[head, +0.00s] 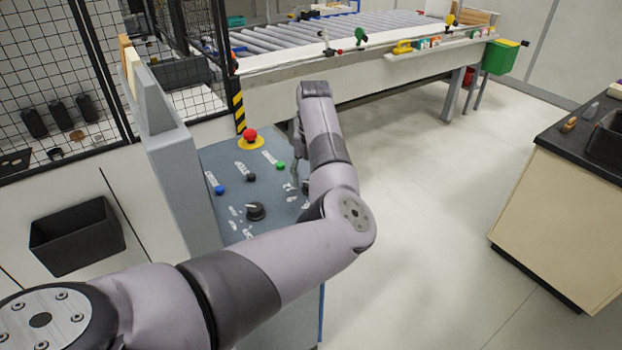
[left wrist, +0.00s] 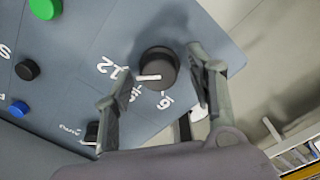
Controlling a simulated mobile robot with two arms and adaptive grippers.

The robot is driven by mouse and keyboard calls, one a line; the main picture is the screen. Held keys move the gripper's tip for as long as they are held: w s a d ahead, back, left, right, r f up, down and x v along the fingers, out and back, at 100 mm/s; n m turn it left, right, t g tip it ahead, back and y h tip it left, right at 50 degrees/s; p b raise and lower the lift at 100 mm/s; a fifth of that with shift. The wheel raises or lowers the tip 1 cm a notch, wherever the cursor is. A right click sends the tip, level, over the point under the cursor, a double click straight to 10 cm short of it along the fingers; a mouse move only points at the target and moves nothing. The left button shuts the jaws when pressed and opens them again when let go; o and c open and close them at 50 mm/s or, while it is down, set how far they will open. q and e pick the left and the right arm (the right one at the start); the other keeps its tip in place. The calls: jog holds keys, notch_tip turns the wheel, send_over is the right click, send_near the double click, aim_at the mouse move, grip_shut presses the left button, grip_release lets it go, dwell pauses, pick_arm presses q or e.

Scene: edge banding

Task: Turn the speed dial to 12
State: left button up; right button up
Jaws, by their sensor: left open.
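In the left wrist view a black round dial (left wrist: 160,62) with a white pointer line stands on the blue-grey panel (left wrist: 75,62). The pointer lies on the side of the printed 12 (left wrist: 114,71); whether it lines up exactly I cannot tell. My left gripper (left wrist: 162,92) is open, one finger on each side of the dial, with no clear contact. In the head view the left gripper (head: 297,165) hangs over the right part of the panel, mostly hidden by my arm, which also hides this dial. My right gripper is not in view.
A second black dial (head: 256,210) stands on the panel. Blue (head: 219,190), black (head: 251,178) and green (head: 280,166) buttons and a red emergency stop (head: 250,134) are close by. A roller conveyor (head: 300,38) stands behind. Open floor lies to the right.

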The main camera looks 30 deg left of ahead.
pick_arm(q)
jog(key=shift+r, duration=0.1)
notch_tip(320, 180, up, 12)
jog(key=shift+d, duration=0.15)
dwell(0.3)
jog(key=shift+w+f, duration=0.1)
jog(key=shift+f, duration=0.1)
